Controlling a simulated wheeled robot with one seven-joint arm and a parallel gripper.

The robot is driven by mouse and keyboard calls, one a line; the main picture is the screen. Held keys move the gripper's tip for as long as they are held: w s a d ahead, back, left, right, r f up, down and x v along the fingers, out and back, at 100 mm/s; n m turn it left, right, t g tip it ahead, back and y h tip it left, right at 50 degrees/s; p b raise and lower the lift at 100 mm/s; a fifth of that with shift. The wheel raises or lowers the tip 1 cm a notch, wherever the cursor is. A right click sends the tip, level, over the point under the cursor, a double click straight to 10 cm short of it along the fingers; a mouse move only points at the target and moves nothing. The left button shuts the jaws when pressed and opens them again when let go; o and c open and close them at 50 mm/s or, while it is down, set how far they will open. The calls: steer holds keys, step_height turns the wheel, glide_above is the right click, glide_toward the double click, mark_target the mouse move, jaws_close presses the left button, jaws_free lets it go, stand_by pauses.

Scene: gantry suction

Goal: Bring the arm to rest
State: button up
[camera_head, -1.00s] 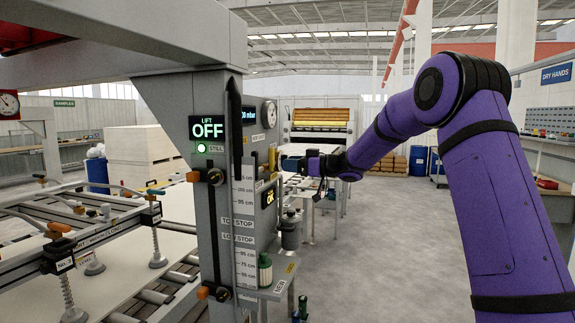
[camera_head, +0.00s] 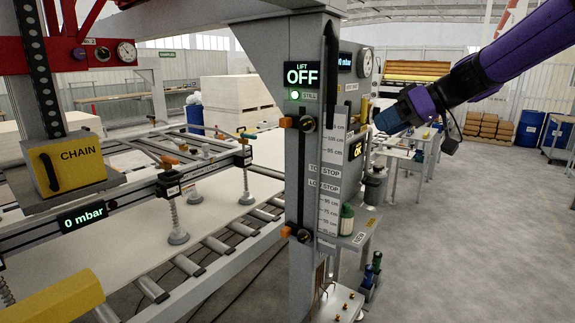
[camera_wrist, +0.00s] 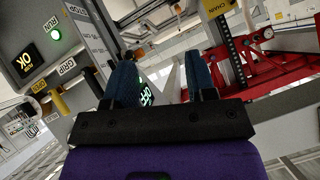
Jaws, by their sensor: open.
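My purple arm reaches in from the upper right in the head view. My gripper (camera_head: 385,118) points left, close to the right side of the grey gantry column (camera_head: 303,165). In the wrist view my gripper (camera_wrist: 165,75) shows two blue fingers held apart with nothing between them. The lift display (camera_head: 303,75) on the column reads OFF, with a green lamp lit under it. I cannot tell the exact gap between my gripper and the control box behind the column.
A suction frame with cups hangs over a pale sheet (camera_head: 230,200) on a roller conveyor at left. A yellow chain box (camera_head: 75,163) stands at near left. A side shelf (camera_head: 350,230) holds a green-capped bottle (camera_head: 346,218). The floor (camera_head: 470,240) at right is clear.

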steer(key=s+d+f+m+h, duration=0.2)
steer(key=s+d+m+h, duration=0.1)
steer(key=s, duration=0.7)
steer(key=s+d+f+m+h, duration=0.2)
steer(key=s+h, duration=0.1)
steer(key=s, duration=0.7)
steer(key=s+d+f+m+h, duration=0.2)
steer(key=s+d+m+h, duration=0.1)
steer(key=s, duration=0.7)
steer(key=shift+s+d+f+m+h, duration=0.2)
steer(key=shift+d+f+m+h, duration=0.1)
steer(key=shift+d+h, duration=0.1)
